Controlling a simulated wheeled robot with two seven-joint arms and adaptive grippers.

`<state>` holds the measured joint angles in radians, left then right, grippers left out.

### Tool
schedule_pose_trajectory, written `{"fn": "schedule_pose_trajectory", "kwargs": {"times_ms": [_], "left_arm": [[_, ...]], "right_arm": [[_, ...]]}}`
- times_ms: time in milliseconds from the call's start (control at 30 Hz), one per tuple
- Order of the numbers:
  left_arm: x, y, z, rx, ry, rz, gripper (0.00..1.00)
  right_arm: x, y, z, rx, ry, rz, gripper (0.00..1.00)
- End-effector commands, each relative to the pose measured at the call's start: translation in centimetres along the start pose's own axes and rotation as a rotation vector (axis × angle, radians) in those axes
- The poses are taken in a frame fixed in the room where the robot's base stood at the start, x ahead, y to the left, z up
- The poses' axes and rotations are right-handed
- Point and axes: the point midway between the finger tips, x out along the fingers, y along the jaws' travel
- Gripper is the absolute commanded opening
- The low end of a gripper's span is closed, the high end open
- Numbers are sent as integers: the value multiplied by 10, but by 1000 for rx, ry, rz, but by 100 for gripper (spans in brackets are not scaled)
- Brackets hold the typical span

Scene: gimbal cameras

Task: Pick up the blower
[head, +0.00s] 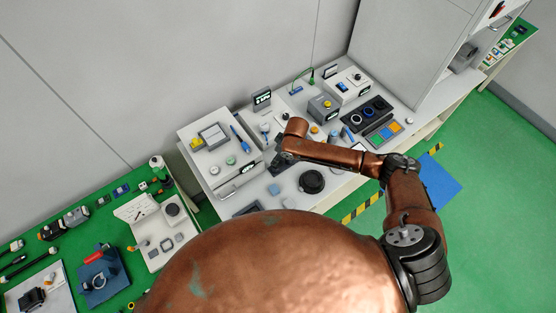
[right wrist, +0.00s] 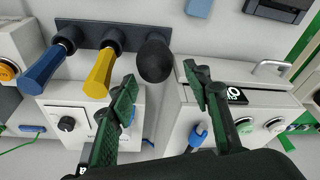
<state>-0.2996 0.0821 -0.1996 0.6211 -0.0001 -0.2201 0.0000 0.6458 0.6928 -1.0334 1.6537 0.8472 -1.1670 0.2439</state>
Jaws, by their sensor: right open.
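In the right wrist view a dark, rounded bulb (right wrist: 154,61) on a grey stem sits between my fingertips, at the end of a dark rack; it may be the blower, but I cannot be sure. My right gripper (right wrist: 160,78) is open, with one green-black finger on each side of the bulb's line and nothing held. In the head view the right gripper (head: 281,160) is over the workbench, partly hidden by my copper arm. I cannot make out the blower in the head view. My left gripper is not in view.
In the right wrist view, a blue-handled tool (right wrist: 45,70) and a yellow-handled tool (right wrist: 102,72) stand beside the bulb in the dark rack (right wrist: 78,30). White instrument boxes (right wrist: 255,122) lie under the fingers. The bench (head: 330,187) is crowded; green floor (head: 490,190) is clear at right.

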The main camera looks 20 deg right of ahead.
Motion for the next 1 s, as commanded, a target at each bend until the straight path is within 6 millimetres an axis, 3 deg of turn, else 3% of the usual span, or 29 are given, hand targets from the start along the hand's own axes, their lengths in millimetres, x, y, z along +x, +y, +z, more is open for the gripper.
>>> {"fn": "schedule_pose_trajectory", "kwargs": {"times_ms": [533,867,1000], "left_arm": [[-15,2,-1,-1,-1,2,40],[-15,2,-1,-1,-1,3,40],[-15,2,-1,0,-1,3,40]], "right_arm": [[65,4,10,4,1,0,45],[72,4,10,4,2,0,45],[72,4,10,4,2,0,35]]}}
